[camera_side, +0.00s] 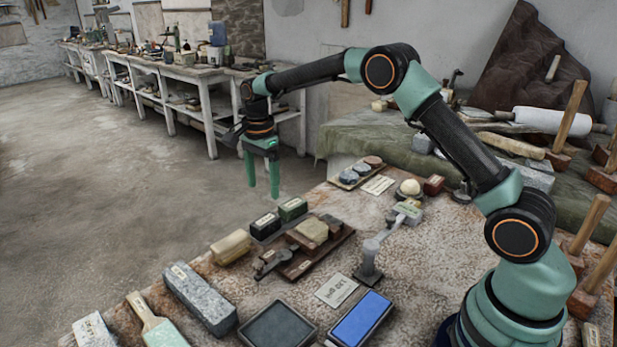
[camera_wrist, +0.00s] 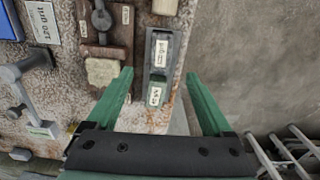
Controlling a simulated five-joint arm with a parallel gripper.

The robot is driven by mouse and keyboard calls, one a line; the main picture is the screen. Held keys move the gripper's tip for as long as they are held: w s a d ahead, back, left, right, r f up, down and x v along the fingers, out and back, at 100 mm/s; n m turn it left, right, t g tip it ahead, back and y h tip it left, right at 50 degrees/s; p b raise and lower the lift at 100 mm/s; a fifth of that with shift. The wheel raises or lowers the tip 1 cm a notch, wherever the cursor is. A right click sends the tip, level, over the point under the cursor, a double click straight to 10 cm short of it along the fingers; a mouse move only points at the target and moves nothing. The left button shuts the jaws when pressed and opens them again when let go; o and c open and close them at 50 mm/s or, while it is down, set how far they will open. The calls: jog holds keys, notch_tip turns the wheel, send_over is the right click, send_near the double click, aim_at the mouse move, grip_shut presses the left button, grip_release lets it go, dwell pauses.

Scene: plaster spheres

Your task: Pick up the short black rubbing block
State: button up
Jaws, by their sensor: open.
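The short black rubbing block (camera_side: 265,226) has a pale label on top. It lies near the table's far left edge, just left of a dark green labelled block (camera_side: 292,209). In the wrist view the black block (camera_wrist: 161,48) is just beyond the fingertips, and the green block (camera_wrist: 156,92) shows between the fingers. My gripper (camera_side: 263,190) is open and empty, pointing down above the height of the blocks, apart from both. Nothing hides the black block's top.
A cream block (camera_side: 231,247) sits left of the black block. A brown wooden board (camera_side: 318,252) with a pale stone and a dark tool is close in front. A grey stone bar (camera_side: 200,298) lies farther left. Open floor (camera_side: 110,190) drops away beyond the table edge.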

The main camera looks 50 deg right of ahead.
aim_at(265, 220)
notch_tip(265, 220, down, 11)
jog(key=shift+f, duration=0.2)
dwell(0.4)
jog(key=shift+w+r, duration=0.1)
grip_shut()
